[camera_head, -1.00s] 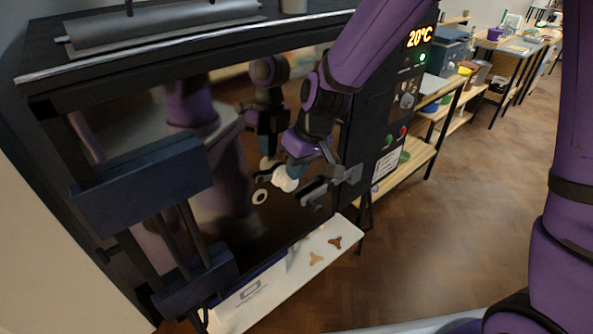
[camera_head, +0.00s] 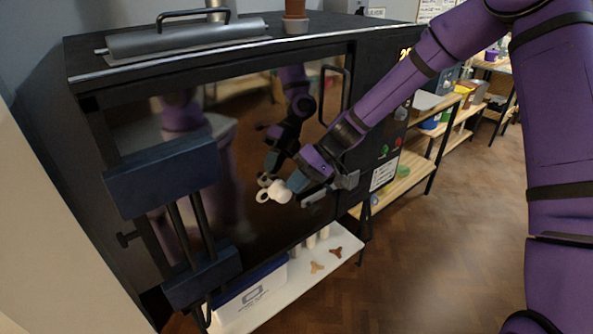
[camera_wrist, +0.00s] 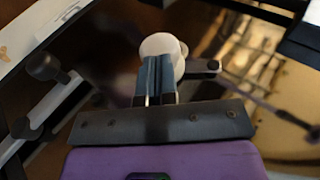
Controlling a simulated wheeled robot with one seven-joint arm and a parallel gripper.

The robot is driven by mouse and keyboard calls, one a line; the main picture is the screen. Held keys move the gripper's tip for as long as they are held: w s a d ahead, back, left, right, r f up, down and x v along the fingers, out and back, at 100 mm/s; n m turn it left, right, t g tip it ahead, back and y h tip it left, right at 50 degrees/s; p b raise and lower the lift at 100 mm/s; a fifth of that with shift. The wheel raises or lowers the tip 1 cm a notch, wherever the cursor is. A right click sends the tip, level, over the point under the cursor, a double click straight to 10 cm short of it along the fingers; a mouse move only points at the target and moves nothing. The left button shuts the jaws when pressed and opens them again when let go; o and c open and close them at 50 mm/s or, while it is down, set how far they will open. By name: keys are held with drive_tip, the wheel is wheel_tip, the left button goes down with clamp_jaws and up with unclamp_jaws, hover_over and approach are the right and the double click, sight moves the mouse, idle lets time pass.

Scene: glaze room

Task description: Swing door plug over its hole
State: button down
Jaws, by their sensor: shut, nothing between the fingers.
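The white, rounded door plug (camera_head: 280,191) stands out in front of the kiln's dark, glossy door (camera_head: 245,150). The pale ring of the hole (camera_head: 262,197) shows just left of the plug, and the plug hides part of its edge. My gripper (camera_head: 295,183) is right of the plug, with its blue fingers closed together and nothing between them. In the wrist view the fingers (camera_wrist: 155,80) point at the plug (camera_wrist: 162,45) and overlap it; I cannot tell whether they touch.
Dark blue hinge blocks (camera_head: 163,175) stand on the door's left. A black handle (camera_head: 336,85) is at its upper right. Below is a white shelf (camera_head: 310,285) with small tripod pieces (camera_head: 317,267). The door mirrors my arm. Wooden floor (camera_head: 440,250) is free at right.

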drive_tip(key=shift+s+a+f, duration=0.15)
drive_tip(key=shift+a+f, duration=0.05)
drive_tip(key=shift+f, duration=0.3)
drive_tip(key=shift+r, duration=0.15)
drive_tip(key=shift+r, duration=0.65)
drive_tip(key=v, duration=1)
drive_tip(key=shift+d+r, duration=0.25)
drive_tip(key=shift+r, duration=0.05)
